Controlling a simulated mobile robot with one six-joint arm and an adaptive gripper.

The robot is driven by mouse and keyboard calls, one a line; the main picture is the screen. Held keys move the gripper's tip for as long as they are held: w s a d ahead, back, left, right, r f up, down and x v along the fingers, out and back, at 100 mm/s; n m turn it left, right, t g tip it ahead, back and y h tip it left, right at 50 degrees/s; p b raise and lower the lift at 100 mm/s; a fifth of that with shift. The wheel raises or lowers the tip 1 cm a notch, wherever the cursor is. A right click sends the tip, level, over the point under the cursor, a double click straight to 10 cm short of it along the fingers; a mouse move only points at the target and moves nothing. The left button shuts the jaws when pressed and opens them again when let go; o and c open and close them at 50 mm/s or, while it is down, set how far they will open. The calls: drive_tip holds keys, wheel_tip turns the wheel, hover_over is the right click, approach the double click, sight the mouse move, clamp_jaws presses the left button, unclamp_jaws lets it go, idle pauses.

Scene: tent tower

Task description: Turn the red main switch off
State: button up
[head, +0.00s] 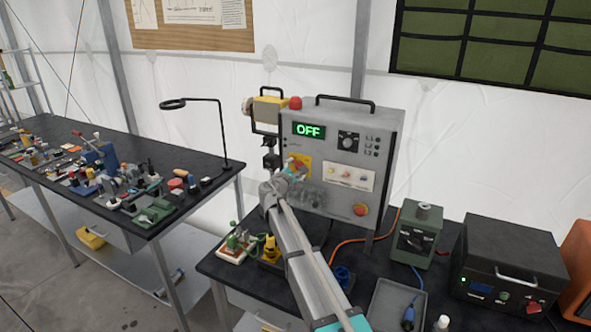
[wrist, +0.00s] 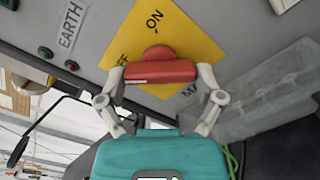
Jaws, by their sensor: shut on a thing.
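The red main switch (wrist: 158,68) sits on a yellow plate (wrist: 190,45) on the grey control box (head: 383,128). My gripper (wrist: 161,75) is shut on the handle, a finger at each end. In the head view my gripper (head: 291,172) is at the box's lower left and mostly hides the switch. The display (head: 309,130) on the box reads "OFF" in green.
A red button (head: 360,210) is at the box's lower right, and a black knob (head: 348,140) is above. A green device (head: 421,238) and a black case (head: 508,268) stand to the right. A cluttered workbench (head: 150,228) is at the left.

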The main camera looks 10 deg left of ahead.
drive_tip(key=shift+n, duration=0.4)
drive_tip(key=o, duration=0.9)
drive_tip(key=shift+c, duration=0.2)
drive_tip(key=v, duration=1.2)
